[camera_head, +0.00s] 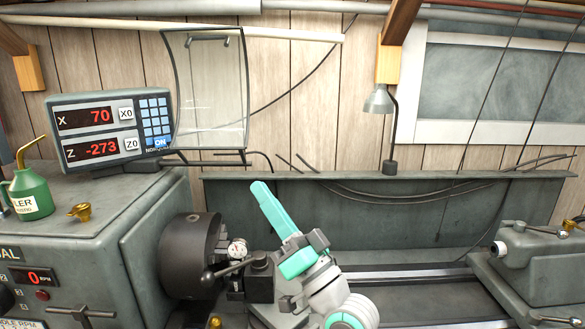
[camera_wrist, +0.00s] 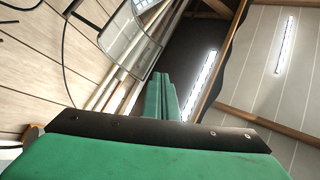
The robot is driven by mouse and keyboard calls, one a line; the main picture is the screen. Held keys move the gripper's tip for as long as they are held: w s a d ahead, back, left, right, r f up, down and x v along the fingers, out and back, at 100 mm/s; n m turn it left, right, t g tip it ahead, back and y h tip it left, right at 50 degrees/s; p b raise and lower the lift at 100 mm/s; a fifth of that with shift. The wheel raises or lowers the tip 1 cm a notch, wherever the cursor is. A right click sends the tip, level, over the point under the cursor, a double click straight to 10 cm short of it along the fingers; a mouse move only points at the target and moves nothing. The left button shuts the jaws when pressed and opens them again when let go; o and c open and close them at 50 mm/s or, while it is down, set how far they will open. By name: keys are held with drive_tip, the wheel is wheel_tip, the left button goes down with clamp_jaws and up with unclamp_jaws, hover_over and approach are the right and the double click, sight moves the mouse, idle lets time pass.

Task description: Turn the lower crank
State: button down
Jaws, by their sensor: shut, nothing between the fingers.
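My gripper (camera_head: 263,190) is raised above the lathe bed in the head view, with its teal fingers pointing up and to the left. The fingers are together and hold nothing; they also show closed in the wrist view (camera_wrist: 161,80), which faces the wall and ceiling. I cannot make out a lower crank for certain in either view. A black-knobbed lever (camera_head: 226,270) sits on the tool post, below and left of my gripper. My arm covers part of the carriage, and the front of the lathe is cut off by the lower picture edge.
The dark chuck (camera_head: 190,255) is at the left of the bed, and the tailstock (camera_head: 530,255) is at the right. A digital readout (camera_head: 110,132) and a green oil can (camera_head: 30,193) stand on the headstock. A clear shield (camera_head: 210,90) and a lamp (camera_head: 380,100) are behind.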

drive_tip(key=s+d+f+m+t+h, duration=0.2)
drive_tip(key=d+f+m+h, duration=0.1)
drive_tip(key=f+m+h, duration=0.4)
drive_tip(key=s+d+f+m+t+h, duration=0.2)
drive_tip(key=f+m+h, duration=0.35)
drive_tip(key=f, duration=0.45)
drive_tip(key=s+d+f+m+t+h, duration=0.25)
drive_tip(key=f+m+h, duration=0.25)
drive_tip(key=f+h, duration=0.3)
drive_tip(key=s+f+n+g+y, duration=0.1)
drive_tip(key=s+f+n+g, duration=0.2)
drive_tip(key=s+f+n, duration=0.2)
drive_tip(key=s+a+f+n+g+y, duration=0.1)
drive_tip(key=s+f+n+g, duration=0.2)
drive_tip(key=s+f, duration=0.9)
drive_tip(key=s+a+f+n+g+y, duration=0.1)
drive_tip(key=s+f+n+g, duration=0.2)
drive_tip(key=s, duration=1.4)
wheel_tip(320, 180, down, 5)
drive_tip(key=n, duration=0.4)
drive_tip(key=shift+a+f+n, duration=0.2)
drive_tip(key=shift+a+n, duration=0.05)
drive_tip(key=shift+n, duration=0.1)
